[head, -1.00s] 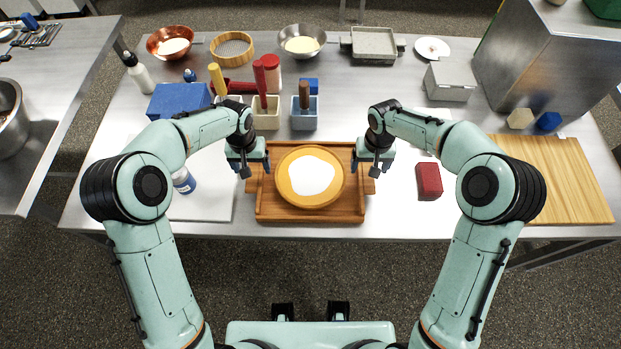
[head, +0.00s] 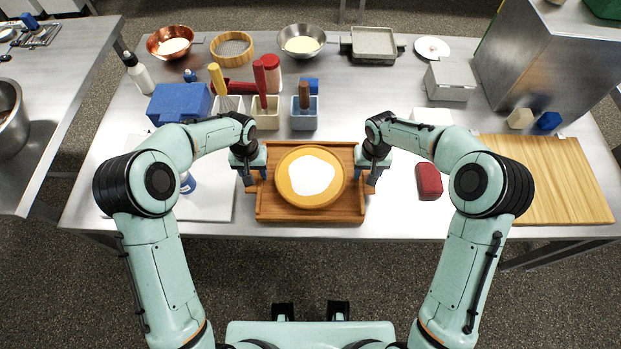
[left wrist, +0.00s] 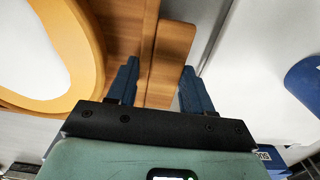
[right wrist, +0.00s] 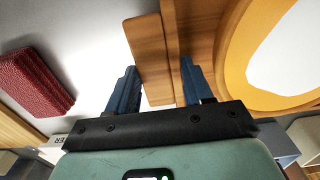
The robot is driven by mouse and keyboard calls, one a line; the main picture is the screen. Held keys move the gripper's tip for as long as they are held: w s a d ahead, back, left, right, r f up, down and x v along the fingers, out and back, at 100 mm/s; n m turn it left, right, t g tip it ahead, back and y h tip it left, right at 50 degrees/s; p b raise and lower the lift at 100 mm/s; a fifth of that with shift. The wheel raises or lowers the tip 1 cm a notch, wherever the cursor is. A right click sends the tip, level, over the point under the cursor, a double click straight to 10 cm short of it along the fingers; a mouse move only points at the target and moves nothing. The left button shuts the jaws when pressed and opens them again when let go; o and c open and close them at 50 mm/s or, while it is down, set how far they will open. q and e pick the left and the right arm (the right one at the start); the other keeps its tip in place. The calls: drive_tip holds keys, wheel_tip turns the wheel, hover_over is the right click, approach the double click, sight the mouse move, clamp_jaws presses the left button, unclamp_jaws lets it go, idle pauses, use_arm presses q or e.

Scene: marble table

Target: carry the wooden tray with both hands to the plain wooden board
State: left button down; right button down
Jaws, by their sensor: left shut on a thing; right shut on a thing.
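The wooden tray (head: 311,216) sits on the table in the middle of the head view, with a round orange-rimmed dish (head: 311,177) with a white middle on it. My left gripper (head: 251,180) is shut on the tray's left handle, which shows between its fingers in the left wrist view (left wrist: 168,60). My right gripper (head: 371,182) is shut on the right handle, seen between its fingers in the right wrist view (right wrist: 150,60). The plain wooden board (head: 562,180) lies at the table's right, partly behind my right arm.
A red block (head: 429,181) lies between the tray and the board. A white board (head: 210,205) with a blue-labelled jar lies left of the tray. Utensil holders (head: 304,118) stand behind the tray.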

use_arm(q)
drive_tip(key=shift+w+r, duration=0.15)
use_arm(e)
drive_tip(key=shift+w+r, duration=0.1)
drive_tip(key=shift+r, duration=0.1)
